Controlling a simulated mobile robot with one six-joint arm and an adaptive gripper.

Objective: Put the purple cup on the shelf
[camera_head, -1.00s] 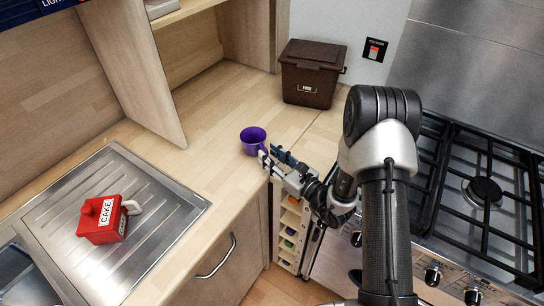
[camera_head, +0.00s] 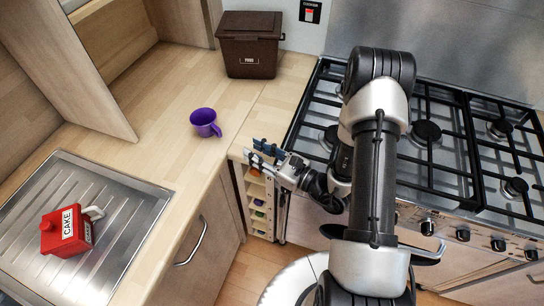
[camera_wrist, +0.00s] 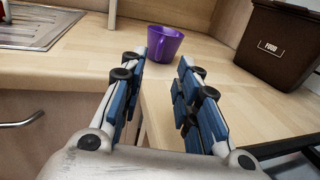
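The purple cup (camera_head: 205,122) stands upright on the wooden worktop, its handle towards the lower right. In the wrist view the cup (camera_wrist: 163,43) is beyond my fingertips, apart from them. My gripper (camera_head: 258,153) is open and empty, to the lower right of the cup near the worktop's front edge. Its two blue-padded fingers (camera_wrist: 160,82) are spread apart in the wrist view. A wooden shelf unit shows only in part at the upper left, with its side panel (camera_head: 85,75) standing on the worktop.
A brown food bin (camera_head: 249,45) stands at the back of the worktop. A gas hob (camera_head: 430,135) is to the right. A steel drainer (camera_head: 120,200) with a red cake tin (camera_head: 66,230) is at the lower left. The worktop (camera_head: 165,150) around the cup is clear.

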